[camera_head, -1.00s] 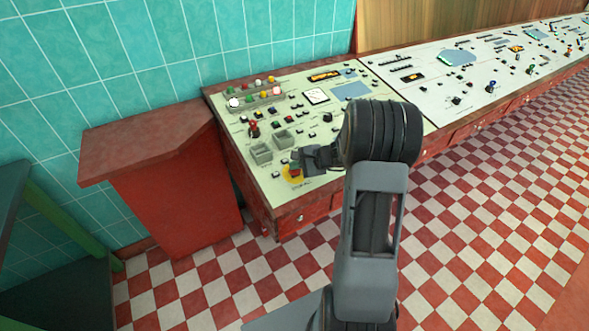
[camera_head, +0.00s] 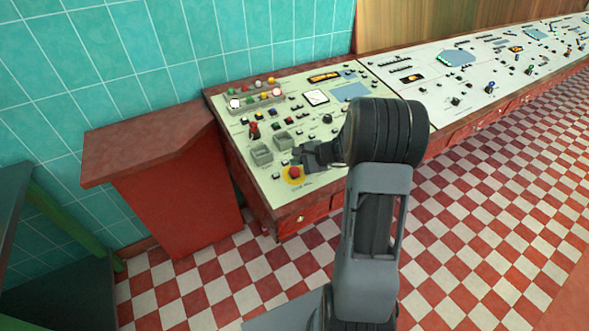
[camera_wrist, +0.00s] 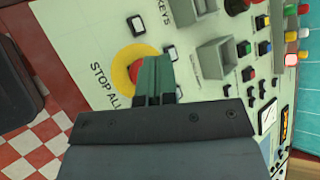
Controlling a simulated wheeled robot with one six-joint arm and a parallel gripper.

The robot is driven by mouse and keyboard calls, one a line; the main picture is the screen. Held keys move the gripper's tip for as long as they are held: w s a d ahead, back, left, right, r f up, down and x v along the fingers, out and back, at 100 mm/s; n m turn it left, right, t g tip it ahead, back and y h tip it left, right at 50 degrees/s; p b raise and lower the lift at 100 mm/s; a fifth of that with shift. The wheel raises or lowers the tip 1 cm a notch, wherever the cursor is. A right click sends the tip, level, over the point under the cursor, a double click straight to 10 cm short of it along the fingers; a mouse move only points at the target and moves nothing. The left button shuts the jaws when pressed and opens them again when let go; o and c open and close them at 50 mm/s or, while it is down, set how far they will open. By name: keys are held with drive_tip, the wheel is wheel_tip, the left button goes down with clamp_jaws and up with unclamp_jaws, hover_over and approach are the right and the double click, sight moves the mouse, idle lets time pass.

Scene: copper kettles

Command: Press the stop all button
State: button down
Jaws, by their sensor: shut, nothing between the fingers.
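The stop all button (camera_head: 294,172) is a red knob on a yellow disc at the near left corner of the pale console panel. In the wrist view the red button (camera_wrist: 135,71) on its yellow ring shows beside the label STOP ALL, partly hidden by the fingers. My gripper (camera_head: 299,154) is shut and empty over the panel, just behind the button in the head view. Its green-tipped fingers (camera_wrist: 154,74) overlap the button's right side in the wrist view. I cannot tell whether they touch it.
Near the button are small square push buttons and two grey box-shaped holders (camera_head: 262,155). A red lever (camera_head: 254,130) and coloured lamps stand farther back on the panel. A red side cabinet (camera_head: 175,190) adjoins the console on the left. Checkered floor lies in front.

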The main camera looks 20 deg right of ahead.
drive_tip(key=r, duration=0.1)
drive_tip(key=r+p, duration=0.1)
drive_tip(key=r, duration=0.1)
drive_tip(key=shift+s+r+p, duration=0.15)
drive_tip(key=shift+s+p, duration=0.15)
drive_tip(key=shift+s, duration=0.05)
idle(0.5)
drive_tip(key=s+a+n+g+h, duration=0.1)
drive_tip(key=s+a+n+g, duration=0.25)
drive_tip(key=s, duration=0.25)
drive_tip(key=s+a+n+g+h, duration=0.2)
drive_tip(key=s+n+g, duration=0.1)
drive_tip(key=s+n, duration=0.3)
drive_tip(key=s+a+r+n+t+h, duration=0.2)
drive_tip(key=s+a+r+n+h, duration=0.2)
drive_tip(key=s+r+n, duration=0.3)
wheel_tip(320, 180, up, 2)
drive_tip(key=shift+s+a, duration=0.65)
drive_tip(key=shift+s, duration=0.35)
